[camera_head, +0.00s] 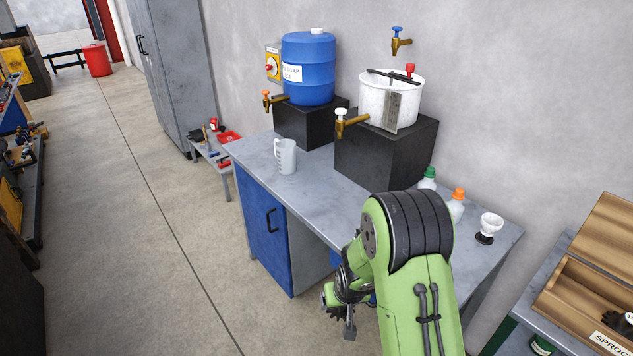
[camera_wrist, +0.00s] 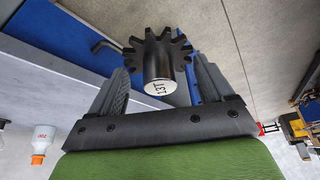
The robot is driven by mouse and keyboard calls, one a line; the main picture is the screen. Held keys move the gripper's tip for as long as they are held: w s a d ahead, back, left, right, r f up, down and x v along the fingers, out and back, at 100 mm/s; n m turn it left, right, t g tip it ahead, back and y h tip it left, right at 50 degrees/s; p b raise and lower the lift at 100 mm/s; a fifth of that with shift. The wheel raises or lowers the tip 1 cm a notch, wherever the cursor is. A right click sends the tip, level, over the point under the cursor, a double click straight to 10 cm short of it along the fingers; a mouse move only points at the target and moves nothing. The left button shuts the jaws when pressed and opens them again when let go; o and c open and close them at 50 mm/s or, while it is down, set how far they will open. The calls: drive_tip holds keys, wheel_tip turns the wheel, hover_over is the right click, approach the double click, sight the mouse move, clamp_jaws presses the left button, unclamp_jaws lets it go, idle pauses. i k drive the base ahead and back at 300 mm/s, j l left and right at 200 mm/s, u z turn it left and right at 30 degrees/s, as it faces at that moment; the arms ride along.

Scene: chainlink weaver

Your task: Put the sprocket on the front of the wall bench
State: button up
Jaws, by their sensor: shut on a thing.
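My gripper (camera_wrist: 160,72) is shut on a black toothed sprocket (camera_wrist: 158,60) with a white end marked 13T, seen between the two fingers in the wrist view. In the head view the dark teeth of the sprocket (camera_head: 337,315) show low at the end of my arm, in front of the bench; my arm partly hides the gripper there. The wall bench (camera_head: 250,151) has a grey top and a blue cupboard door (camera_head: 262,230), and runs along the wall. Its front edge left of my arm is bare. The sprocket is apart from the bench top.
A white measuring jug (camera_head: 286,158) stands on the bench's left part. Behind are a blue drum (camera_head: 308,68) and a white pot (camera_head: 391,98) on black blocks (camera_head: 375,155). Bottles (camera_head: 456,205) and a small white cup (camera_head: 491,225) stand right. A wooden box (camera_head: 575,290) is far right.

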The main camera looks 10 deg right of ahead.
sight(352, 216)
drive_tip(key=i+j+z, duration=0.2)
drive_tip(key=i+j, duration=0.4)
drive_tip(key=i+j+z, duration=0.15)
drive_tip(key=i+j, duration=0.4)
drive_tip(key=j, duration=0.2)
